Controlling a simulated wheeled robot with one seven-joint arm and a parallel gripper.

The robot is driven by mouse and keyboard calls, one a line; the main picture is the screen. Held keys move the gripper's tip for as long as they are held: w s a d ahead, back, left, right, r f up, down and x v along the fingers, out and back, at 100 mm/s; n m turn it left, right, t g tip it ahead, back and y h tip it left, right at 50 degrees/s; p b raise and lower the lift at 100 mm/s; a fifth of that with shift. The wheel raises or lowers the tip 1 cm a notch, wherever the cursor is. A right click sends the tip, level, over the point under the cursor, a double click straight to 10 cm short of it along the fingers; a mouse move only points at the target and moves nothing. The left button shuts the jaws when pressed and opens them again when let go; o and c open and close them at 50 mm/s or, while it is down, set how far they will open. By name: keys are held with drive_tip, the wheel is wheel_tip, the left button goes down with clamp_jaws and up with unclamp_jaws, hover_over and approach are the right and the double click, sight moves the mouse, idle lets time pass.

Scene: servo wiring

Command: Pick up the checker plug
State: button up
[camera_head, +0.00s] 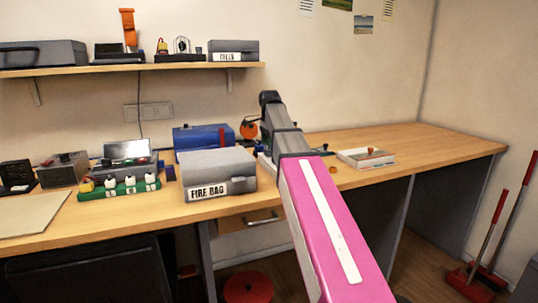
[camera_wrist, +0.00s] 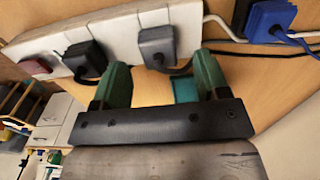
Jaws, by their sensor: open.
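Several plugs sit at a white power strip (camera_wrist: 118,38) in the wrist view. A dark grey plug (camera_wrist: 157,46) stands in it, with a dark cable, and a black plug (camera_wrist: 86,60) stands to its left. A blue plug (camera_wrist: 268,20) is at the upper right, apart from the white strip. I cannot tell which of them is the checker plug. My gripper (camera_wrist: 160,80) has two green fingers, open, with nothing gripped. The dark grey plug lies beyond the gap between the fingertips. In the head view my arm hides the strip and the fingers.
A red switch (camera_wrist: 30,66) is at the strip's left end. A teal piece (camera_wrist: 186,90) shows by the right finger. The grey FIRE BAG box (camera_head: 216,172) and a blue case (camera_head: 203,137) stand left of my arm. The bench (camera_head: 440,142) is bare at right.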

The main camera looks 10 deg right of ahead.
wheel_tip(320, 180, down, 4)
drive_tip(key=shift+a+r, duration=0.1)
drive_tip(key=shift+r, duration=0.1)
drive_tip(key=shift+c, duration=0.3)
drive_tip(key=c, duration=1)
drive_tip(key=shift+o, duration=0.2)
drive_tip(key=shift+r, duration=0.45)
wheel_tip(320, 180, up, 3)
drive_tip(key=shift+r, duration=0.2)
drive_tip(key=s+a+r, duration=0.2)
drive_tip(key=a+r, duration=0.4)
drive_tip(key=a, duration=0.5)
drive_tip(key=shift+s+a+r, duration=0.2)
drive_tip(key=shift+s+r, duration=0.1)
drive_tip(key=shift+r, duration=0.05)
